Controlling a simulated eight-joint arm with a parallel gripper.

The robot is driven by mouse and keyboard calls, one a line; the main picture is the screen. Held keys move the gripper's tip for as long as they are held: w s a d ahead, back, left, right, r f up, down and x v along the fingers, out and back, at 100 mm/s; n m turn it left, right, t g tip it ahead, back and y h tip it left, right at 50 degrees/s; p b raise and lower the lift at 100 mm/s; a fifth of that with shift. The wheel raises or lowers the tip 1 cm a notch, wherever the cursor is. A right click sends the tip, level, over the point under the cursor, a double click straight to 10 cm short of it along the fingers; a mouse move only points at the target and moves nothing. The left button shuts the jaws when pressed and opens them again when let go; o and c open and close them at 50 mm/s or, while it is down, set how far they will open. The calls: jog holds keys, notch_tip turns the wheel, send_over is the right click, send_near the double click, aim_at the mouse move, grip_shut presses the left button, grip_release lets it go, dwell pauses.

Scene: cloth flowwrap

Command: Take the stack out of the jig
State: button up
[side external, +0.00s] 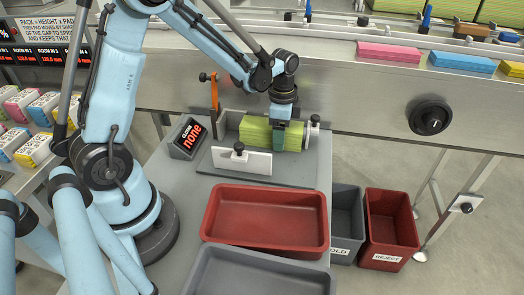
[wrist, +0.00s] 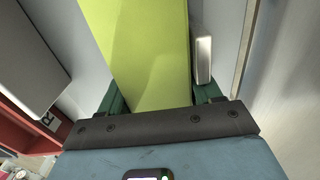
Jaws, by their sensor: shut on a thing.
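The stack (side external: 258,132) is a lime-green block with faint banding, lying in the jig (side external: 243,160) on the grey table. The jig has a pale front plate with a black knob, a back wall and an end plate at the right. My gripper (side external: 280,132) reaches down over the right part of the stack. In the wrist view the stack (wrist: 140,50) runs between the green fingers of my gripper (wrist: 155,100), which are shut on its two sides. A metal jig piece (wrist: 203,60) stands close to the right finger. The stack's underside is hidden.
A red tray (side external: 265,245) and a grey tray (side external: 255,279) sit in front of the jig. A small display reading "none" (side external: 188,138) is at its left. An orange clamp (side external: 213,92) rises behind. Grey and red bins (side external: 390,230) stand at the right; a conveyor (side external: 380,85) runs behind.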

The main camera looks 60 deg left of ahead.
jog(key=shift+s+d, duration=1.25)
jog(key=o, duration=1.1)
jog(key=shift+r, duration=0.1)
notch_tip(320, 180, up, 12)
